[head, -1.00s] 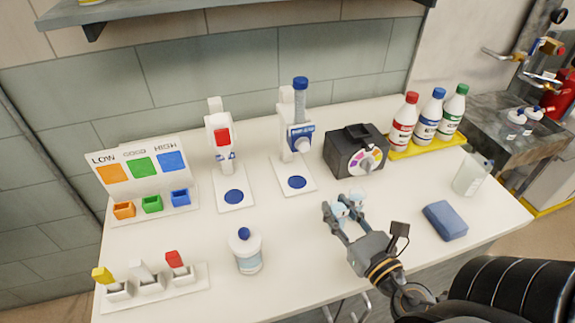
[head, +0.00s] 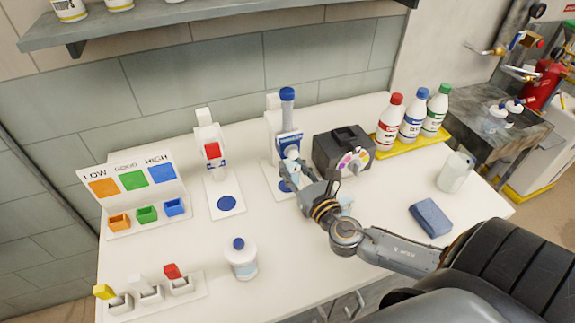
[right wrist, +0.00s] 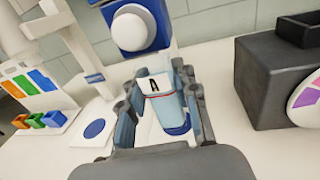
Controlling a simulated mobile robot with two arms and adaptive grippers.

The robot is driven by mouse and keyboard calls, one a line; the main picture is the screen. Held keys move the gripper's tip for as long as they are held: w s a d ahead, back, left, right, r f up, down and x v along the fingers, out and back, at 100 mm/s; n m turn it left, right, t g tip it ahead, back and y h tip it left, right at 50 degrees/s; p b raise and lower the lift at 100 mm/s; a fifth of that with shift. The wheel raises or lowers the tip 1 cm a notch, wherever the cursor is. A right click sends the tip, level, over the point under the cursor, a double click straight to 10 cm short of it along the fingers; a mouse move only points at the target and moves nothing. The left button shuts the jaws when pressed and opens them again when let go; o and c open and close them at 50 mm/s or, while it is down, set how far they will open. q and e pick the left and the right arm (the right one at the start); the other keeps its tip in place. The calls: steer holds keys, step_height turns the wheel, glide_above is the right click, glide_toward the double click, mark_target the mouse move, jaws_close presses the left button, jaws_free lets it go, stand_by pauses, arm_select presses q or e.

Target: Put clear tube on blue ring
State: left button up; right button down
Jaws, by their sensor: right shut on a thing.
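My right gripper (head: 290,165) is shut on a small clear tube, light blue inside, with a white band marked A; the tube (right wrist: 166,108) shows best in the right wrist view. The tube is upright, slightly tilted in that view, in front of the right-hand dispenser stand. The blue ring (right wrist: 180,130) on that stand's white base shows just below and behind the tube; the rest is hidden. I cannot tell whether they touch. My left gripper is not in view.
Another stand with a blue disc (head: 227,203) is to the left. A black box (head: 342,150) with a colour dial is close on the right. A pale small thing (head: 346,203) lies partly behind my arm. A white bottle (head: 240,258) stands in front.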

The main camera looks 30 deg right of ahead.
steer(key=shift+w+d, duration=0.1)
steer(key=shift+w, duration=1.1)
steer(key=shift+w+f, duration=0.15)
steer(key=shift+f, duration=0.1)
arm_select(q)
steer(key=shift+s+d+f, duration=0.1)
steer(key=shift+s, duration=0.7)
arm_select(e)
steer(key=shift+f, duration=1.55)
arm_select(q)
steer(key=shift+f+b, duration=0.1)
steer(key=shift+b, duration=0.2)
arm_select(e)
steer(key=shift+f, duration=0.1)
steer(key=c, duration=1.4)
jaws_free()
steer(key=shift+f, duration=0.1)
steer(key=shift+c, duration=0.2)
steer(key=o, duration=0.5)
steer(key=shift+c, duration=0.2)
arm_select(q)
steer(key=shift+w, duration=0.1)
